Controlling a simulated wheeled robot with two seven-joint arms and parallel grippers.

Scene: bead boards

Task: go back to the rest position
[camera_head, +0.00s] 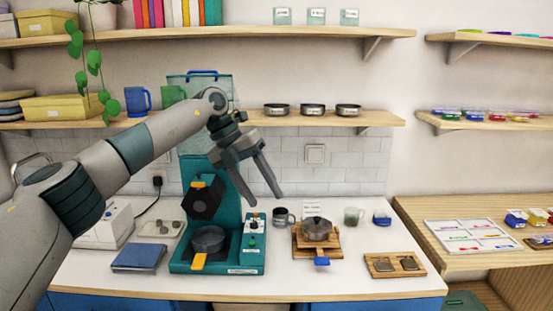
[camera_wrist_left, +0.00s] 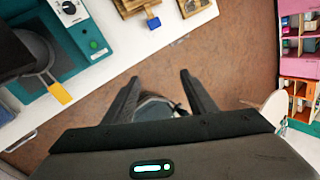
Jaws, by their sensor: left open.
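My left gripper (camera_head: 257,195) is open, with its two fingers apart and nothing between them. In the head view it hangs in the air in front of the tiled wall, above the white counter (camera_head: 150,262) and the teal machine (camera_head: 218,268). In the left wrist view the open fingers (camera_wrist_left: 158,83) point over the brown floor (camera_wrist_left: 215,55) beyond the counter edge. My right gripper is in neither view.
The teal machine holds a dark pan (camera_head: 208,240) with a yellow handle. A wooden stand (camera_head: 301,240) with a metal pot, a small wooden tray (camera_head: 374,270) and a blue book (camera_head: 139,257) lie on the counter. A wooden shelf (camera_head: 375,118) with small tins runs behind the arm.

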